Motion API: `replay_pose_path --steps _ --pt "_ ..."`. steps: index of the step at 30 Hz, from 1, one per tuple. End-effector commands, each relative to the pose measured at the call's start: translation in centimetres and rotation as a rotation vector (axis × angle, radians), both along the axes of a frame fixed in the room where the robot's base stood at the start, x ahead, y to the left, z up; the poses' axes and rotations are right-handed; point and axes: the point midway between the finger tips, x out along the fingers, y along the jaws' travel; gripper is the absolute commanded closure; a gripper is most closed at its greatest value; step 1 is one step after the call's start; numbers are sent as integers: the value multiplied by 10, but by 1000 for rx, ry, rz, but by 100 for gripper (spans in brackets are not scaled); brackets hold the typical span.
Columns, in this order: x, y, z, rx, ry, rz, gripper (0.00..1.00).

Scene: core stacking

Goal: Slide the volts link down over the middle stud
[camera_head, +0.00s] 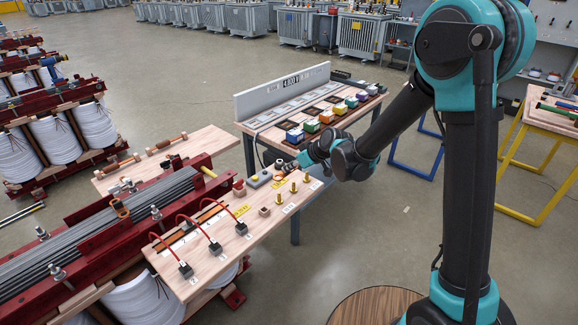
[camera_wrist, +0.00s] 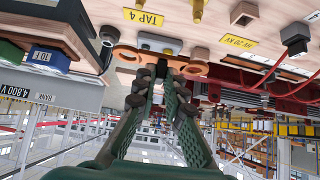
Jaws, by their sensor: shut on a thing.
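A copper-coloured flat link with rounded ends (camera_wrist: 126,53) is in my gripper (camera_wrist: 163,70), which is shut on it at its middle in the wrist view. I take it to be the volts link; no marking on it is readable. In the head view my gripper (camera_head: 287,167) is at the far end of the wooden terminal board (camera_head: 240,239), and the link is too small there to make out. Several brass studs stand upright on the board, the middle one (camera_head: 293,188) among them. The link appears apart from these studs. One brass stud (camera_wrist: 197,12) shows at the top of the wrist view.
A grey block (camera_head: 260,180) sits on the board near my gripper. Black terminals with red leads (camera_head: 185,268) stand toward the front. A table with coloured blocks (camera_head: 311,126) and a 4,800 V panel (camera_head: 283,89) is behind. The red-framed core (camera_head: 100,228) lies left.

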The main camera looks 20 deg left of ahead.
Motion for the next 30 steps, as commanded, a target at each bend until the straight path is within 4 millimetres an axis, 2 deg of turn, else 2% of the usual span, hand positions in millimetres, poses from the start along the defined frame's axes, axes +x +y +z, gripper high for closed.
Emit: replay_pose_path --steps 14,30 --pt "0 0 -3 0 0 0 100" --pt "0 0 -46 0 0 0 100"
